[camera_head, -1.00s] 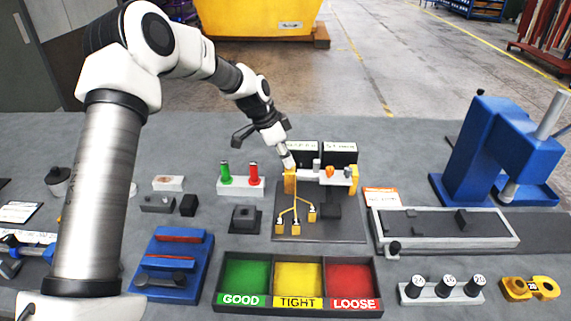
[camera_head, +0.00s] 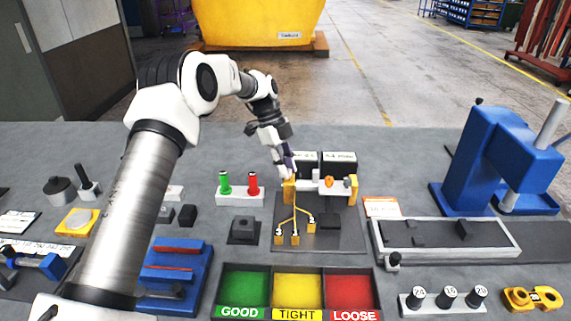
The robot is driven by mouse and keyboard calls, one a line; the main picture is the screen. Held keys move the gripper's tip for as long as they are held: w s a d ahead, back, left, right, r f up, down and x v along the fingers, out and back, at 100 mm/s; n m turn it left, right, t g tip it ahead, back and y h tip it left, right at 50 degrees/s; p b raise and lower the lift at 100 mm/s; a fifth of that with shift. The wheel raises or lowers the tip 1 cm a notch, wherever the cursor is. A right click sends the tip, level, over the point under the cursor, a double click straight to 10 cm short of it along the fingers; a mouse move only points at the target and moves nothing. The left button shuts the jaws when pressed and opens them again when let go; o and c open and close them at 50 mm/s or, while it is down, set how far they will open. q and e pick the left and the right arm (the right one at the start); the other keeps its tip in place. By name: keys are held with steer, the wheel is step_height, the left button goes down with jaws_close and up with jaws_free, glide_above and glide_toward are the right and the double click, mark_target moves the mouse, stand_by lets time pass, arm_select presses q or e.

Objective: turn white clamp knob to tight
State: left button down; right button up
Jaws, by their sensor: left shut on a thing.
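My left gripper (camera_head: 287,170) reaches down from the left to the left end of a clamp fixture with a white crossbar (camera_head: 336,187) and yellow end posts (camera_head: 352,187). Its fingers are closed on a small pale part there, which looks like the white clamp knob; the fingers mostly hide it. A small white upright piece (camera_head: 316,174) and an orange knob (camera_head: 329,181) show on the crossbar, to the right of the gripper. The fixture stands on a dark plate (camera_head: 345,236). My right gripper is not in view.
Yellow hooked arms (camera_head: 294,216) with numbered ends lie before the fixture. A tray of green, yellow and red bins labelled GOOD, TIGHT and LOOSE (camera_head: 298,268) is in front. A blue press (camera_head: 490,150) stands right. Green and red pegs (camera_head: 238,198) stand left.

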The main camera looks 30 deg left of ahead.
arm_select(q)
steer(key=shift+s+f+m+g, duration=0.15)
steer(key=shift+m+g, duration=0.25)
steer(key=shift+m, duration=0.4)
steer(key=c, duration=1)
jaws_free()
steer(key=shift+d, duration=0.1)
steer(key=shift+w, duration=0.2)
steer(key=v, duration=1.2)
steer(key=shift+d, duration=0.1)
